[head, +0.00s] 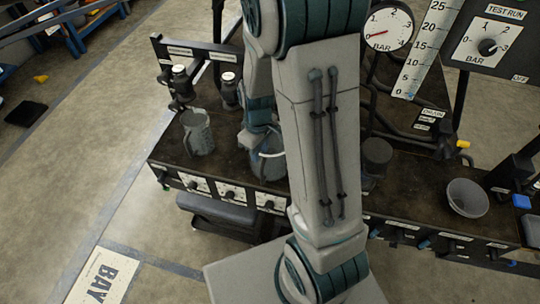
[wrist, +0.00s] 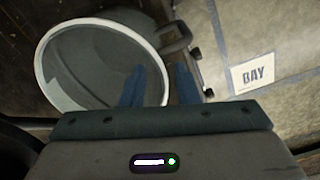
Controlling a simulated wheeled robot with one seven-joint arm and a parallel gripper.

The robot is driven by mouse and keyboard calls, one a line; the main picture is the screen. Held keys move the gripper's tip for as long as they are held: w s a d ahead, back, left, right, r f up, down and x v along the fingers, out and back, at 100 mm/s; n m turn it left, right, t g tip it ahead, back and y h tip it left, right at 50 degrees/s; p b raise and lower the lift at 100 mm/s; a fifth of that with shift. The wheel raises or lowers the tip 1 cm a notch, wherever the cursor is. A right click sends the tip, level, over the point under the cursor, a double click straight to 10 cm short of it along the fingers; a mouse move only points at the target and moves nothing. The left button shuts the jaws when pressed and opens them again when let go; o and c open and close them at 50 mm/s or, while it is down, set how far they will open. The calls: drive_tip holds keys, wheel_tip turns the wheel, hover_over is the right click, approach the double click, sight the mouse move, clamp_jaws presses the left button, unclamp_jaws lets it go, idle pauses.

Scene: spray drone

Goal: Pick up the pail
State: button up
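The pail (wrist: 56,72) fills the left half of the wrist view, a round, open vessel with a pale rim, seen from above. In the head view the pail (head: 267,163) stands on the dark bench, mostly hidden behind my arm. My gripper (wrist: 160,87) is open in the wrist view. Its two blue fingers straddle the right part of the rim, one over the pail's inside and one outside. I cannot tell whether either finger touches the wall.
A grey jug (head: 199,133) stands left of the pail. A dark cylinder (head: 376,156) and a grey bowl (head: 467,197) stand to the right. Two capped bottles (head: 180,80) are on a rack behind. The floor left of the bench is clear around the BAY sign (head: 101,277).

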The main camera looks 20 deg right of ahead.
wheel_tip(320, 180, down, 5)
drive_tip(key=shift+w+r, duration=0.15)
clamp_jaws()
idle(0.4)
